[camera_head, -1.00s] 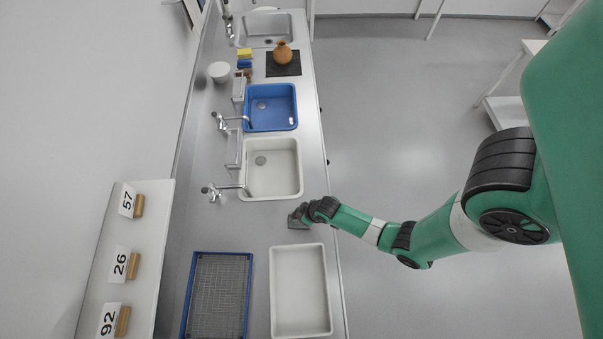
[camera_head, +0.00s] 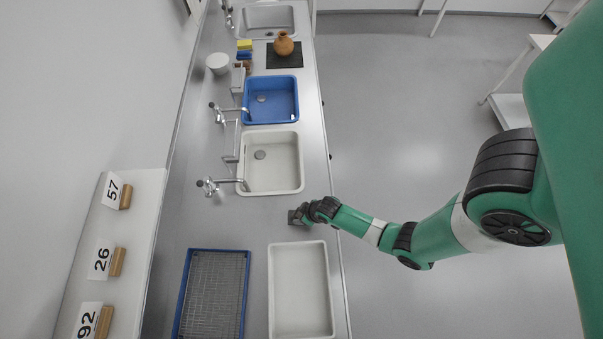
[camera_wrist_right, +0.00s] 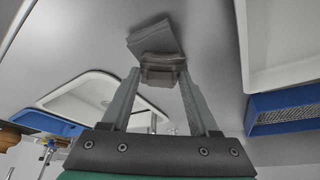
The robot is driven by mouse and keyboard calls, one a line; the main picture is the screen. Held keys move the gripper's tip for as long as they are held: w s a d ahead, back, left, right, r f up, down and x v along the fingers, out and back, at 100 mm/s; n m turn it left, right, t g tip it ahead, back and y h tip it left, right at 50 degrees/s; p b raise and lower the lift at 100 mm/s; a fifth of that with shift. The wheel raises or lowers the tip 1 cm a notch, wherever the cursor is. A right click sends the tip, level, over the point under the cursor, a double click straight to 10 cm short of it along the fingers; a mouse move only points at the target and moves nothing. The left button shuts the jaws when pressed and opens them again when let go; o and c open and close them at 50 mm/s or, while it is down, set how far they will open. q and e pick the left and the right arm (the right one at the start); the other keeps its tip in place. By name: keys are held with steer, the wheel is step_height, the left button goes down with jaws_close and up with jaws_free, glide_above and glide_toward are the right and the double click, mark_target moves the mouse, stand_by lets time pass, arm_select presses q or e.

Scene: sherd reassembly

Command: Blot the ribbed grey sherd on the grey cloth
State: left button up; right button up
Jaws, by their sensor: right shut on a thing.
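The ribbed grey sherd (camera_wrist_right: 161,73) is between the fingertips of my right gripper (camera_wrist_right: 160,78), which is shut on it. The folded grey cloth (camera_wrist_right: 154,38) lies right beyond the sherd in the right wrist view; whether they touch is not clear. In the head view my right gripper (camera_head: 304,213) is low over the steel counter, between the white sink and the white tray. The grey cloth (camera_head: 295,217) shows as a small dark patch at its tip. The sherd cannot be told apart there. My left gripper is not in view.
The white sink (camera_head: 271,182) and blue basin (camera_head: 272,84) lie up the counter. The white tray (camera_head: 299,248) and blue-rimmed rack (camera_head: 186,292) are below. Numbered cards (camera_head: 102,258) stand on a left shelf (camera_head: 140,222). A clay pot (camera_head: 284,44) sits at the far end.

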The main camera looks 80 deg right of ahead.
steer(key=shift+f+b, duration=0.35)
steer(key=shift+f, duration=0.1)
stand_by(1.7)
step_height(320, 180, up, 7)
steer(key=p, duration=0.7)
steer(key=shift+r, duration=0.1)
